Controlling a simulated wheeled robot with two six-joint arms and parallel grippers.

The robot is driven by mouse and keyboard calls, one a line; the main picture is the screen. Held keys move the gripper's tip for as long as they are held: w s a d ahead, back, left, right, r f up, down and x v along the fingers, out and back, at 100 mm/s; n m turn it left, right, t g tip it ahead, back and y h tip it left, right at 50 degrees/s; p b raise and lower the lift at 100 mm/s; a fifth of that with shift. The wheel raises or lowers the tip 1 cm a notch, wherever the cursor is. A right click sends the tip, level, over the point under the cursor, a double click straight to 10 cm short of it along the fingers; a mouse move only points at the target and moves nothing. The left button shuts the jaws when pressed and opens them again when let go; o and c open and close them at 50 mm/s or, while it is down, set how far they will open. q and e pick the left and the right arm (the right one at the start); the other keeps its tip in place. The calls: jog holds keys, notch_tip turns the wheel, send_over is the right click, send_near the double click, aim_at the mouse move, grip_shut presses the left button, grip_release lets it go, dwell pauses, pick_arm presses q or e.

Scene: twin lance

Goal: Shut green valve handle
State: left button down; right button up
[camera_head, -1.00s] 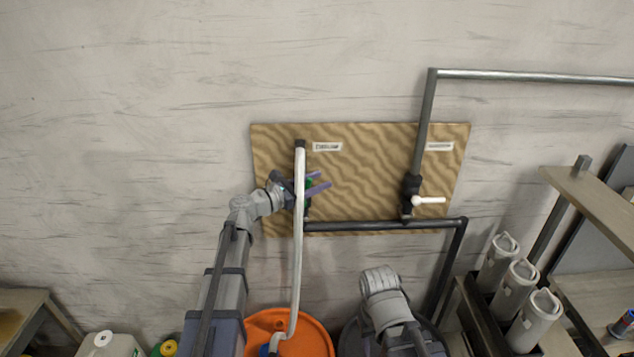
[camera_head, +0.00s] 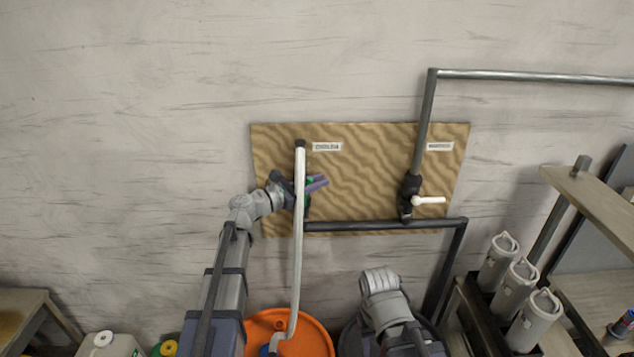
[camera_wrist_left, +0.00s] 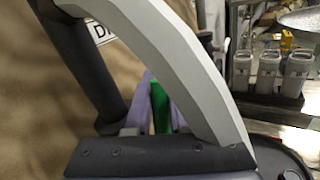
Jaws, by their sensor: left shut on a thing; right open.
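The green valve handle (camera_wrist_left: 160,105) shows upright between the purple fingers of my left gripper in the left wrist view. In the head view only a small green patch (camera_head: 310,181) of it shows by the left gripper (camera_head: 318,184), behind the white hose. My left gripper is shut on the handle in front of the wooden board (camera_head: 365,180). My right arm comes in low at the centre, pointing down; its fingertips are hidden.
A white-handled valve (camera_head: 428,200) is on the dark pipe to the right. The white hose (camera_head: 297,240) runs down across my left wrist to an orange drum (camera_head: 318,335). Grey canisters (camera_head: 520,278) and a shelf (camera_head: 590,205) stand at the right.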

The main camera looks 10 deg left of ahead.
dwell(0.9)
pick_arm(q)
notch_tip(320, 180, down, 9)
jog(key=d+m+g+y+p, duration=0.2)
jog(key=m+g+y+p, duration=0.3)
jog(key=y+p, duration=0.4)
jog(key=shift+w+d+r+m+g+y, duration=0.2)
jog(key=shift+d+m+g+y, duration=0.15)
jog(key=shift+y, duration=0.95)
jog(key=shift+f, duration=0.1)
jog(key=c, duration=0.8)
grip_release()
jog(key=shift+r, duration=0.2)
